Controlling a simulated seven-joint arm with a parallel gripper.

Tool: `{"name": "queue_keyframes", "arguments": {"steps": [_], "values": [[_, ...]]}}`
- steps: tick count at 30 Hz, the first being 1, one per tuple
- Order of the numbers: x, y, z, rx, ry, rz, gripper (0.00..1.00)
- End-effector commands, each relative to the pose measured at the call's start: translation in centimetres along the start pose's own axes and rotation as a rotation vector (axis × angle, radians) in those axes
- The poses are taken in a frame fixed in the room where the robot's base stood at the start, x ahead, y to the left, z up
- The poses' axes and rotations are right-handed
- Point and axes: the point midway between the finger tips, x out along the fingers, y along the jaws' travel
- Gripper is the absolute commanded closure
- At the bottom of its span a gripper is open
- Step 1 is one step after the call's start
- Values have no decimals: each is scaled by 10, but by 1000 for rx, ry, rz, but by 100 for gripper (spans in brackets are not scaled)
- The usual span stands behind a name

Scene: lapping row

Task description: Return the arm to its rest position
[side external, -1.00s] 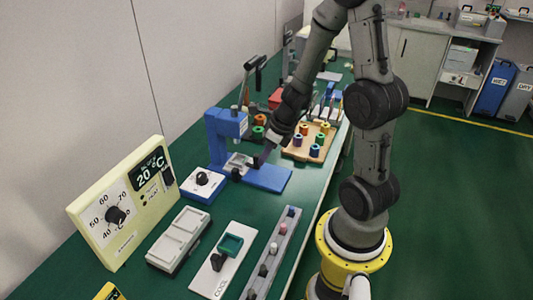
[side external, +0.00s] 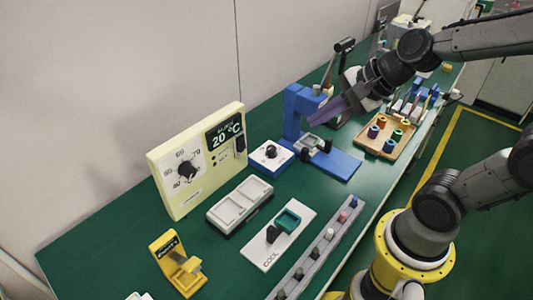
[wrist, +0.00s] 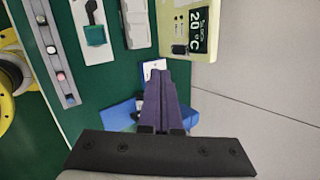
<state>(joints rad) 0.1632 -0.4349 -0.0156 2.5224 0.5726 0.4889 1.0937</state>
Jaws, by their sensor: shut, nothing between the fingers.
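My gripper (side external: 314,122) has long purple fingers pressed together, with nothing between them. In the side external view it hangs in front of the upper part of the blue press-like stand (side external: 298,108); I cannot tell whether it touches it.
A cream temperature panel (side external: 200,165) stands by the wall. A pale two-part tray (side external: 240,205), a white COOL plate (side external: 277,236), a grey strip with small knobs (side external: 318,250) and a wooden tray with coloured spools (side external: 386,136) lie around. A yellow stand (side external: 178,264) is at front left.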

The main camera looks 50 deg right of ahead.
Motion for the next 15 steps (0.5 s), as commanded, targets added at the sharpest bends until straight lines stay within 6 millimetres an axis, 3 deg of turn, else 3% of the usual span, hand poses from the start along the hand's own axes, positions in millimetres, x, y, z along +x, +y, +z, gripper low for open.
{"name": "queue_keyframes", "arguments": {"steps": [1, 4, 9, 15], "values": [[-16, 7, 14, -213, -18, -8, 100], [-42, 26, 24, -660, -17, 7, 100], [-69, 55, 10, -1268, 28, 102, 100], [-75, 73, -13, -1637, 20, 259, 100]]}}
